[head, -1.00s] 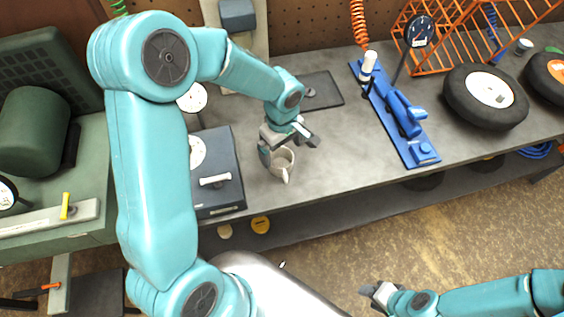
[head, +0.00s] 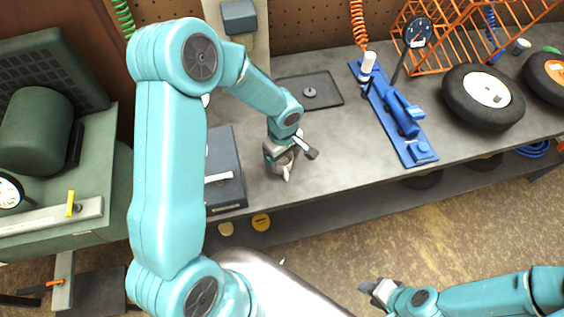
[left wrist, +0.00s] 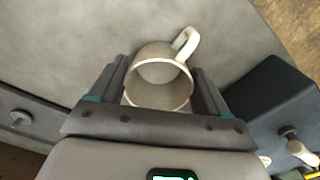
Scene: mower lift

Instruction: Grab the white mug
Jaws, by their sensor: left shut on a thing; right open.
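The white mug (head: 284,168) stands on the grey workbench, mostly covered by my left gripper in the head view. My left gripper (head: 286,160) is shut on the mug from above. In the left wrist view the mug (left wrist: 160,82) sits between the two fingers of the gripper (left wrist: 160,90), with its handle pointing up and right. My right gripper (head: 378,293) is open and empty, over the floor at the lower right, away from the bench.
A dark blue box (head: 224,172) with a light handle stands close left of the mug. A dark mat (head: 322,88) lies behind it. A blue tool (head: 400,115) and a black wheel (head: 482,97) are to the right. The bench between is clear.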

